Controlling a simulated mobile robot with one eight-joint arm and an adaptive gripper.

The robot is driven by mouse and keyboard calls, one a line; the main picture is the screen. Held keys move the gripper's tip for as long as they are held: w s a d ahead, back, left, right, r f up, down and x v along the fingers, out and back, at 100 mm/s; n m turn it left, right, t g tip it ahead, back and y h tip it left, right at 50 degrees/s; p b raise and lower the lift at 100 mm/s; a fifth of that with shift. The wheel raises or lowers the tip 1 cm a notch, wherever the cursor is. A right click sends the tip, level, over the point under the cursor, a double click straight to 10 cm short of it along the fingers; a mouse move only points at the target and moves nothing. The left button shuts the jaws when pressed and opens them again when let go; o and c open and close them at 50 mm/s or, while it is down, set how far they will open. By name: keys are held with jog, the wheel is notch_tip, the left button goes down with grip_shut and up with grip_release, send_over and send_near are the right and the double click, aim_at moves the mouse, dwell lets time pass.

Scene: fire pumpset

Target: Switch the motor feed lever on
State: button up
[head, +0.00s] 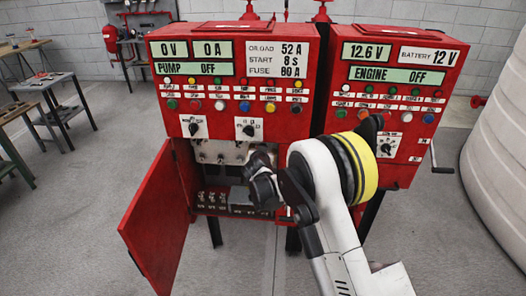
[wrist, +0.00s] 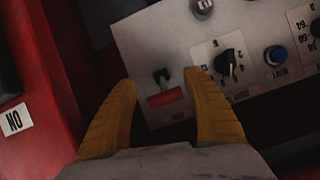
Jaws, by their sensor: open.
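In the wrist view a small lever with a dark head (wrist: 161,75) stands over a red block (wrist: 165,97) on a pale panel (wrist: 140,35). No motor feed label can be read, so I cannot be sure this is that lever. My gripper (wrist: 161,81) is open, with its yellow fingertips apart on either side of the lever in the picture; contact cannot be told. In the head view my gripper (head: 258,178) is at the opening of the left red cabinet (head: 160,50), and hides part of the inner panel (head: 215,152). PUMP reads OFF.
The cabinet door (head: 158,215) hangs open at the left. The engine cabinet (head: 395,85) stands at right.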

jog(key=v, duration=1.1)
jog(key=shift+s+r, duration=0.2)
jog(key=shift+s, duration=0.15)
